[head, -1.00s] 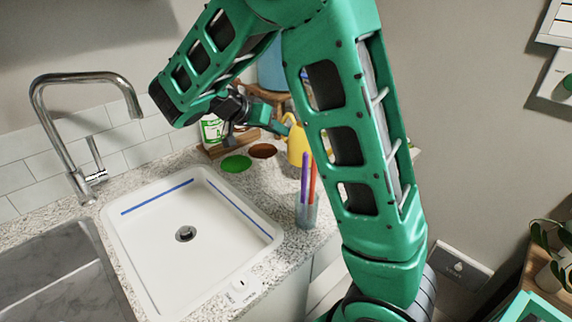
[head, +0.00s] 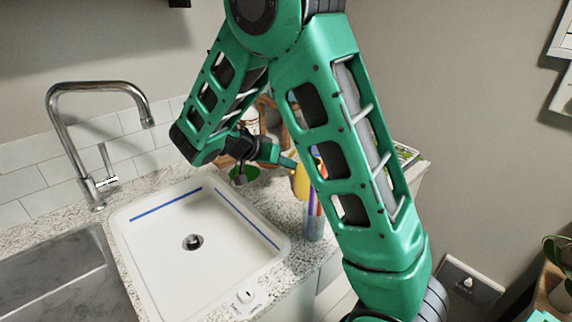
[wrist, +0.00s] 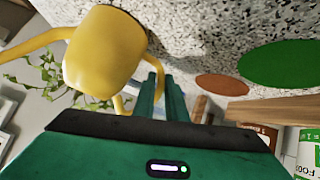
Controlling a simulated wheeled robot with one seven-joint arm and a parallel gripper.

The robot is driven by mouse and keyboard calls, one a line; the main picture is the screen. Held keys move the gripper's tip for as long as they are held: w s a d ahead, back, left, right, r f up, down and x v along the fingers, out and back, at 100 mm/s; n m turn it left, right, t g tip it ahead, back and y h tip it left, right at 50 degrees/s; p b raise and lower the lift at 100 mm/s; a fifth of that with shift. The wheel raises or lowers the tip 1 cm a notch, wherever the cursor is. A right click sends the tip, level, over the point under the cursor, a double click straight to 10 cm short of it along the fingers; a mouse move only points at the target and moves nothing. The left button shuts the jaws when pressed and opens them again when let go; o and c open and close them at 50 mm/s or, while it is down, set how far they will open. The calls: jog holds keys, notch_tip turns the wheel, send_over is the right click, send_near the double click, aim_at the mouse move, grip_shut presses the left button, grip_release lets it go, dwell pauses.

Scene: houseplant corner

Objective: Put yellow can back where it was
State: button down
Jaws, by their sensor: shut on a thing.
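The yellow can (head: 301,182) is a rounded watering can, partly hidden behind my arm in the head view. In the wrist view the yellow can (wrist: 105,52) is large at upper left, with its thin spout pointing left. My gripper (wrist: 162,92) is shut on the can's thin handle; in the head view my gripper (head: 287,162) reaches it from the left. A green round mat (wrist: 280,64) and a smaller brown round mat (wrist: 222,85) lie bare on the speckled counter, to the right of the can. Whether the can touches the counter is unclear.
A clear cup with coloured sticks (head: 314,225) stands close to the can, near the counter's edge. A white basin (head: 160,265) fills the counter's front left, with a tap (head: 60,140) behind. A wooden rack (wrist: 275,108) with packets borders the mats.

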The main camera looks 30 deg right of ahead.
jog(key=c, duration=1.8)
grip_release()
jog(key=v, duration=1.2)
jog(key=shift+r, duration=0.1)
